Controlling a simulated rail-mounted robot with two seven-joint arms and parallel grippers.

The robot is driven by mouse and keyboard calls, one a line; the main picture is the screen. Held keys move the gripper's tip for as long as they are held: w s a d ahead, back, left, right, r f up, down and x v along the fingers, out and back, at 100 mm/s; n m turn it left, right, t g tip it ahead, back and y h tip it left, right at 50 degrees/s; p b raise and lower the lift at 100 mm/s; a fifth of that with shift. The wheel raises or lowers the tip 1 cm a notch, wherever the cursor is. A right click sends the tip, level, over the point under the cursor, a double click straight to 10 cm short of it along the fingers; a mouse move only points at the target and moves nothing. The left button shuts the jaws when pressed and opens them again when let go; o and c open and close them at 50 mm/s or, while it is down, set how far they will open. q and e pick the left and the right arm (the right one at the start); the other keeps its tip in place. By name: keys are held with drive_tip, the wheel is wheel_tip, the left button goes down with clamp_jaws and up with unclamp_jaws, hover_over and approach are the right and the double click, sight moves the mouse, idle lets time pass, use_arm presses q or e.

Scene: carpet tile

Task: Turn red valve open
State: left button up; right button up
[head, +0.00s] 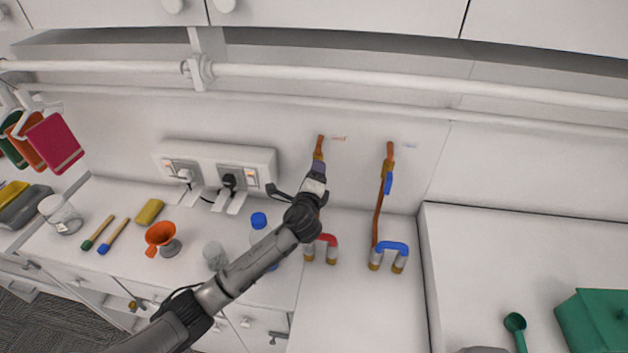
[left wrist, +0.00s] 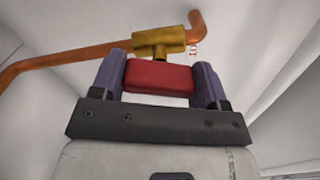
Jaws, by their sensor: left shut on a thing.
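The red valve handle (left wrist: 160,78) shows in the left wrist view as a red block below a brass valve body (left wrist: 158,43) on a copper pipe (left wrist: 70,60). My left gripper (left wrist: 162,86) has one purple finger on each side of the handle and is shut on it. In the head view, my left gripper (head: 318,170) is at the wall on the left copper pipe (head: 320,141) and hides the red handle. The red-topped tap (head: 328,239) stands below it, partly behind my arm. My right gripper is not in view.
A second copper pipe with a blue valve handle (head: 387,183) and a blue-topped tap (head: 392,248) is to the right. A socket panel (head: 216,166) is to the left. A blue-capped bottle (head: 258,221) and an orange funnel (head: 160,234) stand on the counter.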

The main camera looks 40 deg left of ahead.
use_arm(q)
drive_tip(key=n+b, duration=0.1)
drive_tip(key=n, duration=0.2)
drive_tip(key=shift+n, duration=0.3)
drive_tip(key=shift+b, duration=0.3)
drive_tip(key=shift+n, duration=0.3)
drive_tip(key=o, duration=0.9)
drive_tip(key=shift+o, duration=0.2)
